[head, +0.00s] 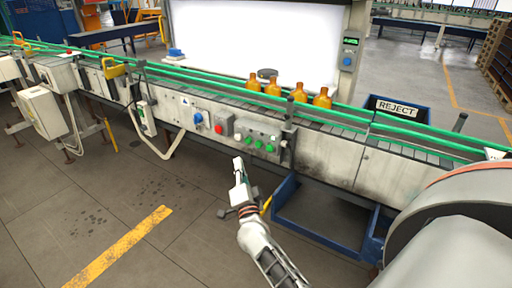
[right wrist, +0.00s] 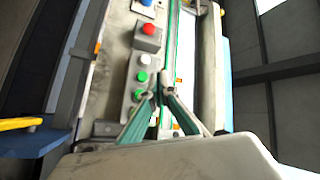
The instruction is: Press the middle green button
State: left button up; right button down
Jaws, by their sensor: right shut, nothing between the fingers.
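The control box (head: 262,134) on the conveyor's side carries a row of three green buttons with a white one at its left end. The middle green button (head: 258,144) shows clear in the head view. In the right wrist view, the middle green button (right wrist: 138,94) lies just left of my fingertips. My right gripper (head: 238,161) is shut and empty, in front of and below the control box. Its closed fingertips (right wrist: 160,90) appear apart from the button in the head view; the exact gap is unclear. My left gripper is out of view.
A red button (head: 219,129) and a blue knob (head: 198,118) sit left of the control box. Several amber bottles (head: 273,88) stand on the conveyor behind green rails. A blue REJECT bin (head: 398,107) stands behind the conveyor. The floor at left front is clear.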

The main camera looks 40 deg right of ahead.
aim_at(259, 144)
jog(key=shift+w+d, duration=0.1)
jog(key=shift+d, duration=0.1)
jog(key=w+d+b, duration=0.2)
jog(key=w+d, duration=0.1)
jog(key=d, duration=0.5)
jog(key=shift+w, duration=0.15)
jog(key=shift+d, duration=0.1)
dwell(1.6)
jog(key=shift+w+d, duration=0.15)
jog(key=shift+d, duration=0.15)
